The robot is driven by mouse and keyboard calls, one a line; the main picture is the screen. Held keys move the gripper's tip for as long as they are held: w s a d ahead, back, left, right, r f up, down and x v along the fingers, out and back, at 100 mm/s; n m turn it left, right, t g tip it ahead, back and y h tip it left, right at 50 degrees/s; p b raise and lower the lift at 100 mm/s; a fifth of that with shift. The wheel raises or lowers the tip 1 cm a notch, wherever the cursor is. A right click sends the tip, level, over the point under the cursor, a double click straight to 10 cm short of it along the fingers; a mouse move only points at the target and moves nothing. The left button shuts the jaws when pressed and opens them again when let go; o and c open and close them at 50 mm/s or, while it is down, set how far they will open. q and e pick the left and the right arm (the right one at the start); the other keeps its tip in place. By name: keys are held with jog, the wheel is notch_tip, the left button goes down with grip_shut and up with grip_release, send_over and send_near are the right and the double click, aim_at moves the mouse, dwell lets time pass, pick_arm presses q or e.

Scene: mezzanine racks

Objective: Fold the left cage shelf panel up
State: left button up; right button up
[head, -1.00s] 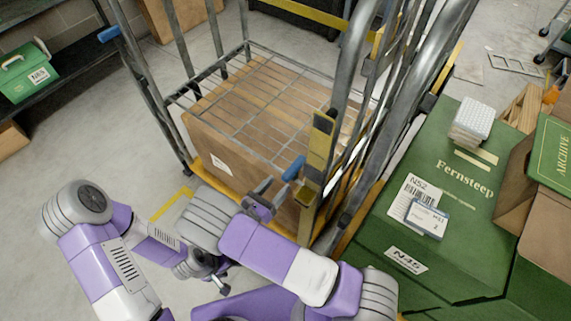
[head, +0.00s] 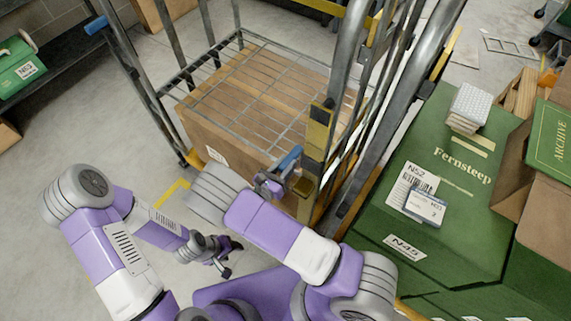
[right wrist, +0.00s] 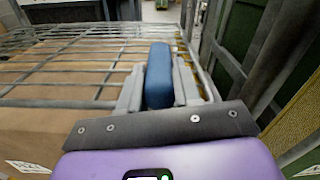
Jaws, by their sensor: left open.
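The cage shelf panel (head: 268,95) is a grey wire grid lying about flat across the roll cage, over a large cardboard box (head: 228,138). A blue grip (head: 289,157) is at its near right corner, beside a yellow and black post. My right gripper (head: 276,180) is at this grip. In the right wrist view the blue grip (right wrist: 159,75) sits between the two fingers, which lie against both its sides. The grid also shows there (right wrist: 75,65). My left gripper (head: 224,262) is open and empty, low over the floor in front of the cage.
Green Fernsteep boxes (head: 440,165) stand close on the right of the cage. The cage's steel posts (head: 345,90) rise beside my right gripper. A dark shelf (head: 55,60) with a green case (head: 20,68) is at far left. The floor (head: 70,135) at left is clear.

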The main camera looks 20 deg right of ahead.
grip_shut()
jog(key=shift+r, duration=0.1)
jog(key=shift+r, duration=0.25)
jog(key=w+a+r+n+p, duration=0.2)
jog(key=r+p, duration=0.6)
jog(key=r, duration=0.4)
jog(key=w+a+r+n+p, duration=0.1)
jog(key=w+a+r+p, duration=0.3)
jog(key=r, duration=0.9)
jog(key=w+a+r+n+p, duration=0.2)
jog(key=w+a+r+p, duration=0.2)
jog(key=w+r+p, duration=0.3)
notch_tip(320, 180, up, 5)
jog(key=p, duration=0.6)
jog(key=shift+r+n, duration=0.2)
jog(key=shift+n, duration=0.1)
